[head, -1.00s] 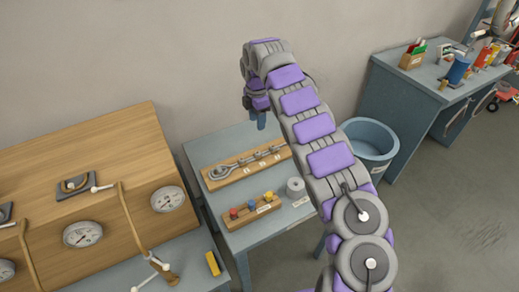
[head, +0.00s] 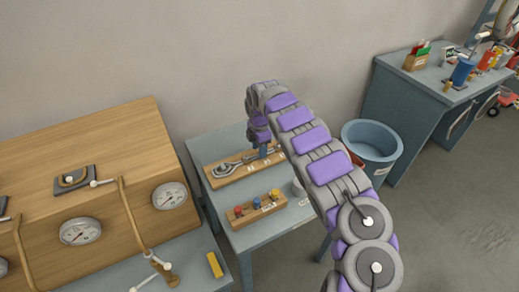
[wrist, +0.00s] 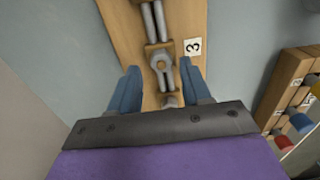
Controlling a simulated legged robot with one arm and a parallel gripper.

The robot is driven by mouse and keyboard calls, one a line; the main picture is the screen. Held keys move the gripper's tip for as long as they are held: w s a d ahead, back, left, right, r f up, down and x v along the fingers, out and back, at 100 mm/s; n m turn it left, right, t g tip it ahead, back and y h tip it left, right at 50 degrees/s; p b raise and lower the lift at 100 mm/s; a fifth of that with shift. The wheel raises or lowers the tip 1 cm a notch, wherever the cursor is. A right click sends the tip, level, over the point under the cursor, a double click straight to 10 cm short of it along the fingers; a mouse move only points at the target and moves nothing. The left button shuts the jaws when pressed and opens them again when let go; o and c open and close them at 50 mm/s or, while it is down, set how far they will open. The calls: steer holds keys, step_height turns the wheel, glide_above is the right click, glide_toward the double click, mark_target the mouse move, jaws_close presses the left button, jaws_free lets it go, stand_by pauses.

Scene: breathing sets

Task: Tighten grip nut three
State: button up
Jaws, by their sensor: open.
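A wooden board (head: 232,181) on the small blue-grey table carries a row of grey metal fittings. In the wrist view a grey nut (wrist: 160,60) sits on the board (wrist: 187,15) beside a label marked 3 (wrist: 193,47). My gripper (wrist: 161,70) is open, its two blue fingers on either side of the row just below that nut in the picture. I see nothing held, and contact cannot be told. In the head view my gripper (head: 263,151) is low over the board, and my arm hides the board's right end.
A small block with red, blue and yellow knobs (head: 256,210) stands in front of the board. A grey roll (head: 298,187) is partly behind my arm. A wooden gauge panel (head: 120,150) stands left, a blue bin (head: 372,140) right.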

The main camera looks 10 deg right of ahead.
steer(key=shift+d, duration=0.75)
steer(key=shift+c, duration=1.2)
steer(key=shift+a, duration=0.35)
steer(key=c, duration=0.5)
jaws_close()
steer(key=shift+p, duration=0.3)
